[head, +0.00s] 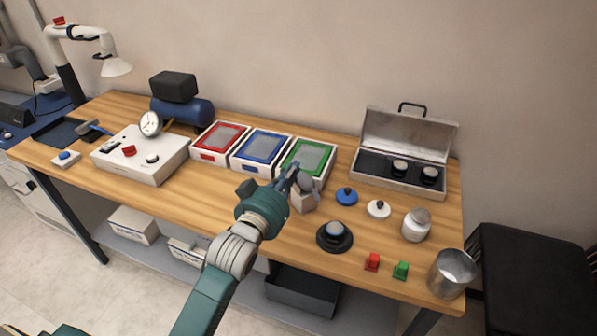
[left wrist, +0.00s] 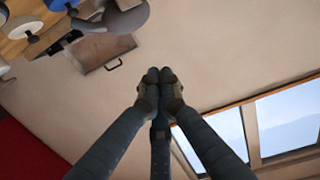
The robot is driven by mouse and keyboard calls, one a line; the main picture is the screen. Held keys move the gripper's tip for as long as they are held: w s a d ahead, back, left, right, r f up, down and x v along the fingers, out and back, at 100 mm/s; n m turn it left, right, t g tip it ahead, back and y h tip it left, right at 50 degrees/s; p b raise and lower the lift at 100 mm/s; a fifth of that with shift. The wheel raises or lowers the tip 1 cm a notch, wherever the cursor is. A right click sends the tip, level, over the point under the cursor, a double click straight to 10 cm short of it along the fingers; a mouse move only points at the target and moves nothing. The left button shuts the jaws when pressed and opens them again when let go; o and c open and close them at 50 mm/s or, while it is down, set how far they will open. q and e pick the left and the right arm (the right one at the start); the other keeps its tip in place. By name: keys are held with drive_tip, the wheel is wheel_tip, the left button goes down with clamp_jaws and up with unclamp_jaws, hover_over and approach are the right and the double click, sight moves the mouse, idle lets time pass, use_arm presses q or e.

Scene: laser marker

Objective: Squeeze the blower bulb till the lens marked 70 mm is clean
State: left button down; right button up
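My left gripper (head: 291,177) is above the bench in the head view, in front of the green-framed tray. In the left wrist view its fingertips (left wrist: 157,77) are together with nothing visible between them. A pale grey rounded thing (head: 304,196), perhaps the blower bulb, shows beside the gripper, partly hidden. I cannot tell whether they touch. A lens (head: 335,229) sits on a round black stand at the front. Two dark-rimmed lenses, one left (head: 400,166) and one right (head: 429,174), are in the open metal case (head: 372,182). No 70 mm marking is readable. My right gripper is out of view.
Red (head: 195,155), blue (head: 238,166) and green (head: 320,180) trays line the bench's middle. Blue (head: 347,196) and white (head: 378,208) knobbed discs, a jar (head: 416,225), red and green clips and a metal cup (head: 452,273) stand right. A white gauge box (head: 140,155) stands left.

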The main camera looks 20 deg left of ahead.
sight(305, 181)
use_arm(q)
drive_tip(key=w+f, duration=0.2)
drive_tip(key=w+f+p, duration=0.1)
drive_tip(key=shift+w+d+f, duration=0.25)
drive_tip(key=shift+f, duration=0.35)
